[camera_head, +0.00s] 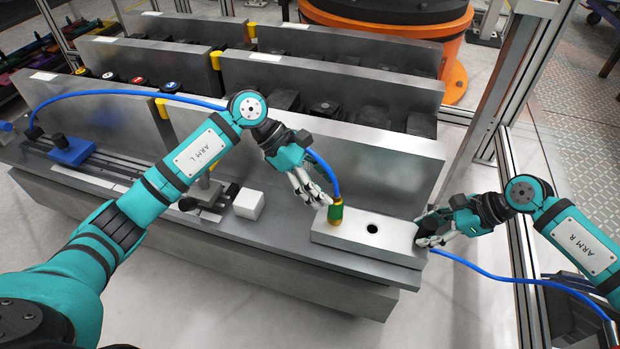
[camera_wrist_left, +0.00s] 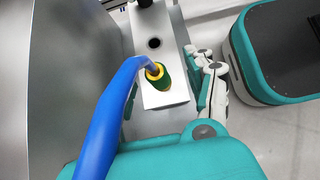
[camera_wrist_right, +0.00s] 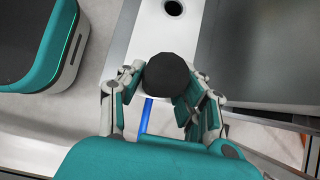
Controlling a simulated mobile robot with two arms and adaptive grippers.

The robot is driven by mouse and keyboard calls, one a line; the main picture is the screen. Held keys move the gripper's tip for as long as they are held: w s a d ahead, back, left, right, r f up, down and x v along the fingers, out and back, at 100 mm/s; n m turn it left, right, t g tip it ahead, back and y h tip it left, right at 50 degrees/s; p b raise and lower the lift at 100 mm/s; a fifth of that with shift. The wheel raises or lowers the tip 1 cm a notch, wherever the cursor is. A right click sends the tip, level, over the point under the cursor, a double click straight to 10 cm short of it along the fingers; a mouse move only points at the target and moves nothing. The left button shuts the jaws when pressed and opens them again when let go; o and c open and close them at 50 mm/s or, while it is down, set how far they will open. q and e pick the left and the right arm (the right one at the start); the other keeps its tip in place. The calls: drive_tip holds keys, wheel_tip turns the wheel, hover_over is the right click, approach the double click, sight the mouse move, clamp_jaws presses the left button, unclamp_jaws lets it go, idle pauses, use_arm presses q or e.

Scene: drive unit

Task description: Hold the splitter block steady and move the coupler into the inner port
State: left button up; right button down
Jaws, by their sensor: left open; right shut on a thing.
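The splitter block (camera_head: 388,246), a pale metal bar, lies on the bench ledge at the right; it also shows in the left wrist view (camera_wrist_left: 168,98). A dark round open port (camera_head: 372,228) is near its middle. The green and yellow coupler (camera_head: 336,213), with a blue hose, stands upright at the block's left end; its base is hidden. My left gripper (camera_head: 322,200) is open beside the coupler; whether it touches cannot be told. My right gripper (camera_head: 426,236) is shut on a black knob (camera_wrist_right: 167,73) at the block's right end.
A white cube (camera_head: 249,204) and a small clamp-like fixture (camera_head: 205,194) stand left of the block. A blue piece (camera_head: 72,151) sits on a rail at the far left. A tall metal panel (camera_head: 390,170) rises behind the block. A blue cable (camera_head: 480,266) runs off right.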

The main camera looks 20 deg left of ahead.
sight(334, 207)
use_arm(q)
drive_tip(key=shift+y, duration=0.7)
drive_tip(key=d+f, duration=0.1)
drive_tip(key=f, duration=0.4)
drive_tip(key=w+d+f, duration=0.1)
drive_tip(key=f, duration=0.1)
drive_tip(key=shift+d+f, duration=0.35)
clamp_jaws()
